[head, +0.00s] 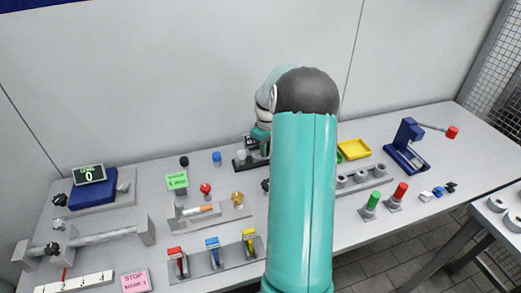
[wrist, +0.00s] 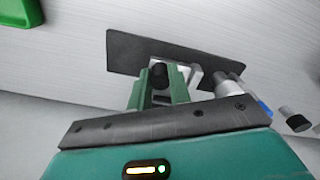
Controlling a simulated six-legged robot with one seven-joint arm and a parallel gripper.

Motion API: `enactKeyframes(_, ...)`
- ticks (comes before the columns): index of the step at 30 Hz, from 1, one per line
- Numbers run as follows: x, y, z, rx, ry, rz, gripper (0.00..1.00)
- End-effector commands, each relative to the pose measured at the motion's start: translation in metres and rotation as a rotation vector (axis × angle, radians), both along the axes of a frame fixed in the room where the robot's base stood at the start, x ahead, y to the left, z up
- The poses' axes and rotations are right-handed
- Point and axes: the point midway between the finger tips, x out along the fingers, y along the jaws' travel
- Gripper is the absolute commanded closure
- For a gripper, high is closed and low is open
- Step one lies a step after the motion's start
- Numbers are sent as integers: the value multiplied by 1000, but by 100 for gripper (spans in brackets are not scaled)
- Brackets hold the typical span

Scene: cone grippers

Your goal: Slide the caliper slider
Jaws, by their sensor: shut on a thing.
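In the wrist view my gripper (wrist: 160,88) has its two green fingers on either side of a small black knob (wrist: 159,73) and is shut on it. The knob belongs to a grey metal device (wrist: 187,77) on a dark base plate (wrist: 125,50); this looks like the caliper. A grey cylindrical part (wrist: 229,84) stands to the right of the fingers. In the head view the device's dark base (head: 240,163) shows just left of my teal arm, which hides most of the device and my gripper's fingertips.
Left of the arm stand a rail with a sliding block (head: 57,250), a blue box with a display (head: 92,190) and several coloured levers (head: 215,257). Right of it are a yellow tray (head: 354,149), a blue press (head: 405,148) and red and green handles (head: 385,198). The wall closes the back.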

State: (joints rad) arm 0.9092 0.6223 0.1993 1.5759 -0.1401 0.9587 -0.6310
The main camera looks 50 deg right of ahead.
Motion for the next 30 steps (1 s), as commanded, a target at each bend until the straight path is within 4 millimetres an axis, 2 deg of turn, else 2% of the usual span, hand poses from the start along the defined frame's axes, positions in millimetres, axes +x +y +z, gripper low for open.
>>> enactKeyframes(8, -3, -6, 1, -5, -1, -1, 100)
enactKeyframes(9, -3, -6, 1, -5, 0, -2, 75)
enactKeyframes(12, -3, -6, 1, -5, 0, -1, 58)
enactKeyframes(23, -2, -5, 6, -4, -2, 0, 58)
enactKeyframes(26, -2, -5, 18, -5, -2, 1, 58)
enactKeyframes(30, -1, -5, 46, -7, -4, 0, 58)
